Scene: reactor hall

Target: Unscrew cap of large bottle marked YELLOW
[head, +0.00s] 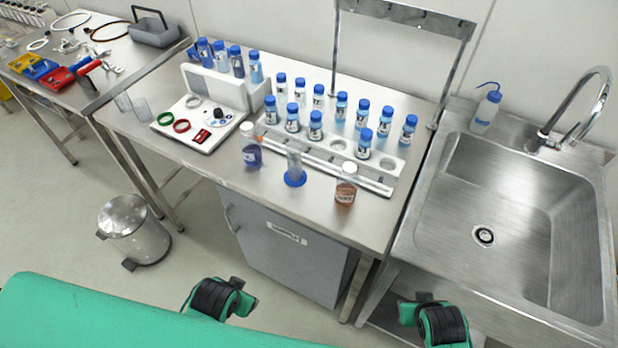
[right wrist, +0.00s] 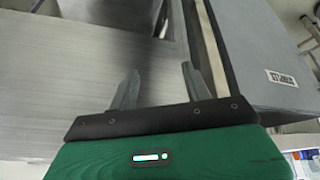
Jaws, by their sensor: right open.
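Several small blue-capped bottles (head: 340,106) stand in a white rack on the steel bench. More blue-capped bottles (head: 236,60) stand behind a white block at the back left. Two wider bottles stand in front of the rack: one with dark blue contents (head: 252,155) and one with orange-brown contents (head: 345,193). Their labels are too small to read, so I cannot tell which is marked YELLOW. My left gripper (head: 226,298) is below the bench front, away from the bottles; its fingers are unclear. My right gripper (head: 432,310) is open and empty; its parted fingers show in the right wrist view (right wrist: 158,88).
A white tray (head: 215,135) with colored rings is left of the wider bottles. A blue-based cylinder (head: 294,170) stands between them. A metal frame (head: 455,70) rises behind the rack. A sink (head: 510,215) with tap is right; a bin (head: 130,230) stands on the floor.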

